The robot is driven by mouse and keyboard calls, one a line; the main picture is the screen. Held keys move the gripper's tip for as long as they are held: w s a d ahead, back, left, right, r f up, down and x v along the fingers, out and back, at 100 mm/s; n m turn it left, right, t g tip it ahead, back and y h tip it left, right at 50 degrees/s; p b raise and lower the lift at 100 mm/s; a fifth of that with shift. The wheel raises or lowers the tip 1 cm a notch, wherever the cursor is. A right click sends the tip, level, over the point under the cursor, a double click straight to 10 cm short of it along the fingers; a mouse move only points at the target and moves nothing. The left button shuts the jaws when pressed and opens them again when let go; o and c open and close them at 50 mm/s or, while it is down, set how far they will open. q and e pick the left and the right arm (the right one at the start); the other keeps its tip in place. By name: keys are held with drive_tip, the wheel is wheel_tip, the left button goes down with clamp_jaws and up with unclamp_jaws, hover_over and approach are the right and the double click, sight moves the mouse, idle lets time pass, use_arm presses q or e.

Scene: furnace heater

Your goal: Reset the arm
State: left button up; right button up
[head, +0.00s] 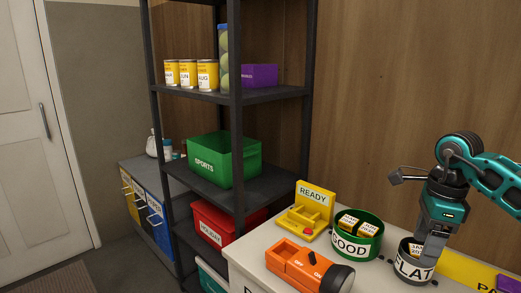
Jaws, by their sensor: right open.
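My right arm comes in from the right, bent at the elbow. My right gripper (431,256) points down at the dark round bin labelled FLAT (405,274); its fingers overlap the bin's right side in the picture. I cannot tell whether they touch the bin. The jaws are open. Some yellow-labelled batteries (415,250) show inside that bin, partly hidden. My left gripper is out of view.
On the white counter (252,262) stand an orange flashlight (305,265), a yellow READY stand (308,212) and a green GOOD bin (357,238) holding batteries. A dark shelf (240,195) with cans and boxes stands to the left. A door is at far left.

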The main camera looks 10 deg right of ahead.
drive_tip(key=a+f+y, duration=0.3)
drive_tip(key=a, duration=0.5)
drive_tip(key=a+f+y, duration=0.4)
drive_tip(key=a, duration=0.4)
drive_tip(key=s+a+r+m+t+y, duration=0.1)
drive_tip(key=a+m+t+y, duration=0.2)
drive_tip(key=a+m+y, duration=0.3)
drive_tip(key=s+a+r+m+t+y, duration=0.2)
drive_tip(key=a+m+y, duration=0.25)
drive_tip(key=a, duration=0.25)
drive_tip(key=s+d+f+m+t+h, duration=0.2)
drive_tip(key=s+d+f+m+h, duration=0.1)
drive_tip(key=f+m, duration=0.5)
drive_tip(key=s+d+f+m+t+h, duration=0.1)
drive_tip(key=s+d+f+m+h, duration=0.2)
drive_tip(key=m, duration=1.2)
drive_tip(key=s+d+f+m+t+h, duration=0.2)
drive_tip(key=s+f+m+h, duration=0.4)
drive_tip(key=f+m+h, duration=0.4)
wheel_tip(320, 180, down, 3)
drive_tip(key=shift+d+r+m+t, duration=0.25)
drive_tip(key=shift+d+m, duration=0.2)
drive_tip(key=shift+m, duration=0.7)
drive_tip(key=shift+c, duration=0.4)
